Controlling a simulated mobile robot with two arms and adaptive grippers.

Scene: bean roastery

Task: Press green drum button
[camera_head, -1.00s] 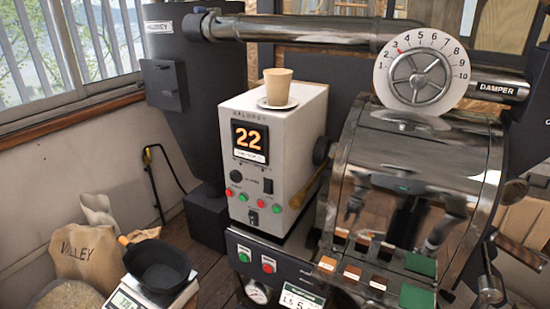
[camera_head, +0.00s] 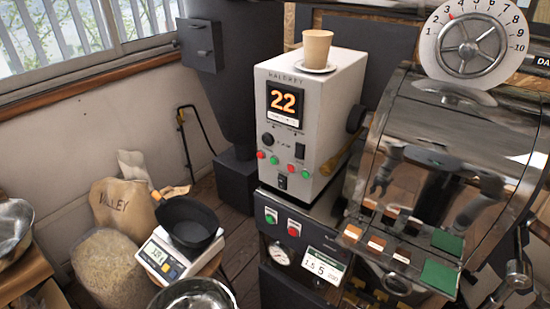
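The dark panel below has a green button (camera_head: 271,216) on the left and a red button (camera_head: 294,228) on the right. Button labels are too small to read, so I cannot tell which green one is for the drum. Neither gripper is directly in view; arm-like reflections show in the shiny drum housing (camera_head: 425,110).
A cup (camera_head: 317,46) stands on a saucer atop the control box. A black pan (camera_head: 188,223) sits on a scale (camera_head: 160,262) at lower left, near a VALLEY sack (camera_head: 120,205). A metal bowl (camera_head: 192,296) is at the bottom edge. A damper dial (camera_head: 470,42) is at upper right.

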